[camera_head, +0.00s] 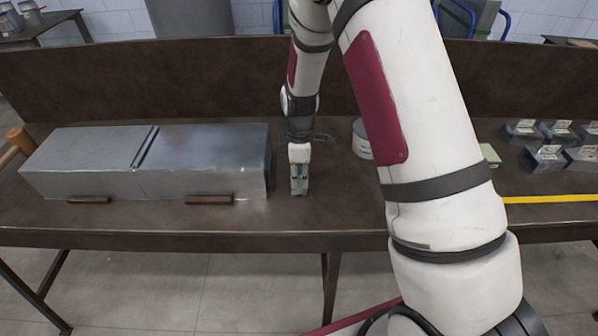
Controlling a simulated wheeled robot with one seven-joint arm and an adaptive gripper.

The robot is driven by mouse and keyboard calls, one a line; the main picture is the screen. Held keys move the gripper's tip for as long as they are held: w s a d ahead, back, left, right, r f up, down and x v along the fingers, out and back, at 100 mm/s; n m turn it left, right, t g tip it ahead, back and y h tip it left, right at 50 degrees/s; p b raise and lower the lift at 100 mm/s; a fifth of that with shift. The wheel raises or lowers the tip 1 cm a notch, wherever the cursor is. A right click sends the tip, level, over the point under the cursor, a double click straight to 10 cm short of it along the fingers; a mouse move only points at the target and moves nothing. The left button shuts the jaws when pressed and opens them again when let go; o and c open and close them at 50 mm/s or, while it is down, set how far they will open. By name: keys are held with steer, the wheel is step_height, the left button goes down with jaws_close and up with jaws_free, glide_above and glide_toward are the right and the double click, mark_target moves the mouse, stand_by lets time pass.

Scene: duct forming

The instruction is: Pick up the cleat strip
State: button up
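My gripper (299,188) points down over the workbench, just right of the grey sheet-metal duct (85,165). Its fingers look close together, but at this size I cannot tell whether they are open or shut, or whether anything thin is between them. I cannot make out a cleat strip with certainty; my gripper or arm may hide it. The duct lies along the left of the bench in two sections, with a narrow dark seam (148,147) between them.
Two dark bars (208,199) show at the duct's front base. A white round container (361,140) is partly behind my arm. Several metal boxes (545,158) and a yellow strip (550,199) are at right. A mallet (17,142) lies far left. A backboard (200,80) rises behind.

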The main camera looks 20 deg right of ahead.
steer(key=f, duration=0.5)
steer(key=shift+d+p, duration=0.35)
steer(key=shift+p, duration=0.05)
jaws_close()
